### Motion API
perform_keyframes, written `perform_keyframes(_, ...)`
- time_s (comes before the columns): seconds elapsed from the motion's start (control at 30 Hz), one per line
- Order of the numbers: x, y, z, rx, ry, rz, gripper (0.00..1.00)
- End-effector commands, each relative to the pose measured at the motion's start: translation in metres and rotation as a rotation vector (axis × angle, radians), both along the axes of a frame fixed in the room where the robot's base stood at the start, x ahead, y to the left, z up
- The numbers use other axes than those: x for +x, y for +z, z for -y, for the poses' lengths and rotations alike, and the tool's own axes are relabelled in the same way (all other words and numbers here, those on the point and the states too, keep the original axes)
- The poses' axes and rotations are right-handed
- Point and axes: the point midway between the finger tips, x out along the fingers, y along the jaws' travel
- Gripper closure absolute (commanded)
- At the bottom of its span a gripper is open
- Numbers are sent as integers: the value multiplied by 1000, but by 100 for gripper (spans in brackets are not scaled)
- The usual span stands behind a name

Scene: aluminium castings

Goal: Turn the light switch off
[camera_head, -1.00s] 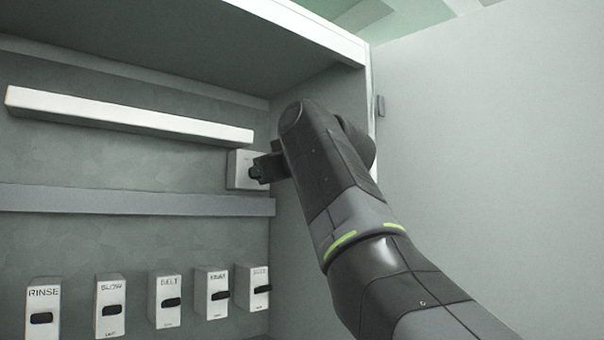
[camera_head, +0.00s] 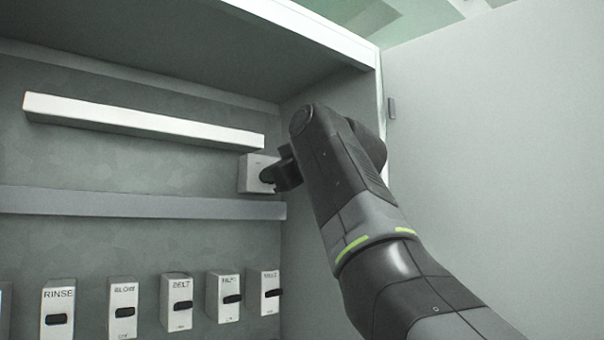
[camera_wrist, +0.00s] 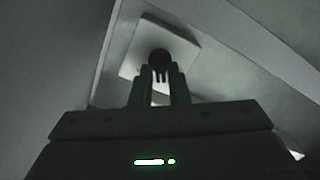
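The light switch is a pale box (camera_head: 253,173) on the back wall, below the right end of the white bar, with a dark knob (camera_head: 267,174). In the wrist view its pale plate (camera_wrist: 138,45) looks tilted and the dark knob (camera_wrist: 160,60) lies between my fingertips. My gripper (camera_head: 284,172) reaches the switch from the right. In the wrist view my gripper (camera_wrist: 161,75) has both fingers close against the sides of the knob and appears shut on it. The knob's exact position is partly hidden by the fingers.
A white bar (camera_head: 140,118) runs above the switch and a grey rail (camera_head: 140,202) below it. Several labelled switch boxes, among them RINSE (camera_head: 58,308) and BELT (camera_head: 177,302), line the lower wall. A side panel (camera_head: 305,240) stands close right of the switch.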

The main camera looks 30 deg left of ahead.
Motion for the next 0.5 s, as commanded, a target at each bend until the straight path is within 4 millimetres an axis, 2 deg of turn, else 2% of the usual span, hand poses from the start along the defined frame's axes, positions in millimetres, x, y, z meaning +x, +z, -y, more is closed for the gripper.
perform_keyframes(0.03,0,0,0,0,0,0,74)
perform_keyframes(0.07,0,0,0,0,0,0,68)
perform_keyframes(0.37,0,-1,1,-1,0,-2,68)
perform_keyframes(0.5,-5,-2,11,0,-1,-1,68)
